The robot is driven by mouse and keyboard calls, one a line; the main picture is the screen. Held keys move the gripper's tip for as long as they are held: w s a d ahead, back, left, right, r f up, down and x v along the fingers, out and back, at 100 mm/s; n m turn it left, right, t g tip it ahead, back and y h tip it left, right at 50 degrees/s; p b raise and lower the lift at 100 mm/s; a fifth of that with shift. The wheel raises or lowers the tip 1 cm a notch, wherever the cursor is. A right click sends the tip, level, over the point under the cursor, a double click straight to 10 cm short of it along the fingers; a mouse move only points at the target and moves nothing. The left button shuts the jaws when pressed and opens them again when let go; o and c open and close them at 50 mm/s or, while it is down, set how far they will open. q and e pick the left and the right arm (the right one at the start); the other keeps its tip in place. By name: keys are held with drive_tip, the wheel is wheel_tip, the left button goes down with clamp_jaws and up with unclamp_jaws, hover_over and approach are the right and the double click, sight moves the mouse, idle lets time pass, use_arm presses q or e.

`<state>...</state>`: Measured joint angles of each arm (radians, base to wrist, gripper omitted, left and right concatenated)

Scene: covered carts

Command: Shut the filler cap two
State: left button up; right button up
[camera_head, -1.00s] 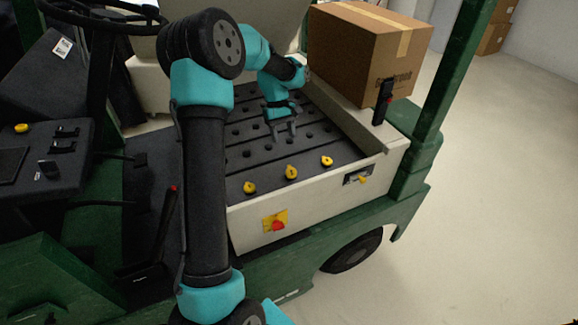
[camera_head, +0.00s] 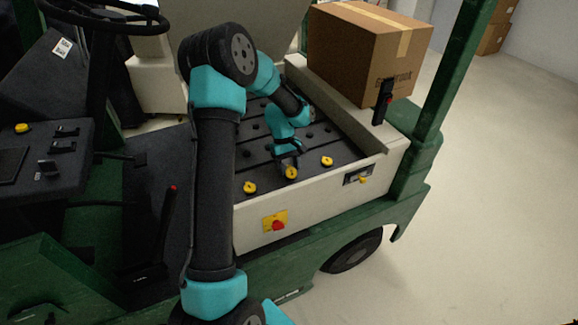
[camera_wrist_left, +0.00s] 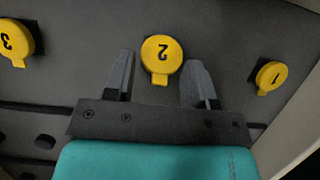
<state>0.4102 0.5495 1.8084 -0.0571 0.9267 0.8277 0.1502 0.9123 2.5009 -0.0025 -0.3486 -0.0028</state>
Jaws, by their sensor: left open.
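Filler cap two (camera_wrist_left: 161,55) is a yellow round cap with a tab, marked 2, in the upper middle of the left wrist view. It also shows in the head view (camera_head: 291,173), the middle one of three yellow caps at the front of the dark battery top. My left gripper (camera_wrist_left: 157,75) is open, its two grey fingers on either side of cap two. I cannot tell if they touch it. In the head view the left gripper (camera_head: 287,166) is just behind the cap, partly covering it. Whether the cap is raised is unclear. My right gripper is not in view.
Cap three (camera_wrist_left: 14,40) and cap one (camera_wrist_left: 271,76) flank cap two. A pale wall with a red knob on a yellow plate (camera_head: 275,222) fronts the battery bay. A cardboard box (camera_head: 365,55) stands behind right. A green post (camera_head: 455,80) rises at the right.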

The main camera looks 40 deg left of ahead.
use_arm(q)
drive_tip(key=c, duration=0.6)
drive_tip(key=shift+a+f, duration=0.1)
drive_tip(key=shift+w+a+f+g+h, duration=0.15)
drive_tip(key=shift+f+g+h, duration=0.1)
drive_tip(key=shift+h, duration=0.45)
drive_tip(key=shift+a+f+g+h, duration=0.1)
drive_tip(key=shift+g+h, duration=0.15)
drive_tip(key=shift+h, duration=0.45)
drive_tip(key=shift+c, duration=0.2)
drive_tip(key=o, duration=0.6)
drive_tip(key=shift+o, duration=0.2)
